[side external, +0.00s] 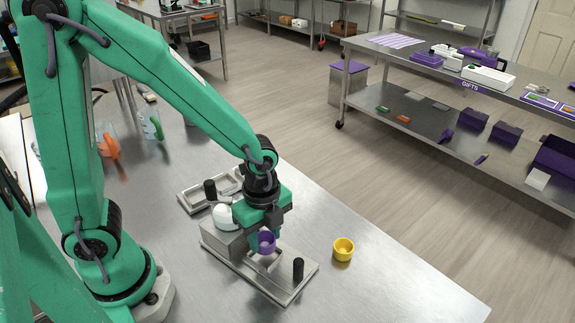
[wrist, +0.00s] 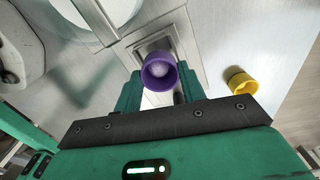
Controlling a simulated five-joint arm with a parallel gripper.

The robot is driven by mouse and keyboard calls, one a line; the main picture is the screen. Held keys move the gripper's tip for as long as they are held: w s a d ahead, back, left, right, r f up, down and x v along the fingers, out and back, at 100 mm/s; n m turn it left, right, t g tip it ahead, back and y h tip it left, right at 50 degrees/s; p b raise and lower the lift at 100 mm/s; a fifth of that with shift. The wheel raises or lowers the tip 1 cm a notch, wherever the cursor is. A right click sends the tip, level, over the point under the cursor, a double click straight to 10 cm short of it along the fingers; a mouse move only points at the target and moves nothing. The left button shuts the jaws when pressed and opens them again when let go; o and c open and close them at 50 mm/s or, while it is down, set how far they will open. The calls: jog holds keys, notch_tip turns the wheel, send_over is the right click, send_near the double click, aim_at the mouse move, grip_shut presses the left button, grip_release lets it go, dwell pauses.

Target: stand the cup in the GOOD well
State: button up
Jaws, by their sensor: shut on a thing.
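A small purple cup (side external: 267,245) is held upright in my gripper (side external: 261,238), above the grey metal fixture (side external: 300,280) on the steel table. In the wrist view the purple cup (wrist: 158,75) sits between the two green fingers of my gripper (wrist: 158,88), with its mouth facing the camera and something pale inside. Behind it shows a square recess (wrist: 143,50) in the fixture, partly hidden by the cup. I cannot read any GOOD label, and whether the cup touches the fixture is unclear.
A yellow cup (side external: 343,249) stands on the table right of the fixture; it also shows in the wrist view (wrist: 241,84). A shallow grey tray (side external: 190,203) lies behind.

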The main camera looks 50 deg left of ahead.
jog(key=shift+r, duration=2.4)
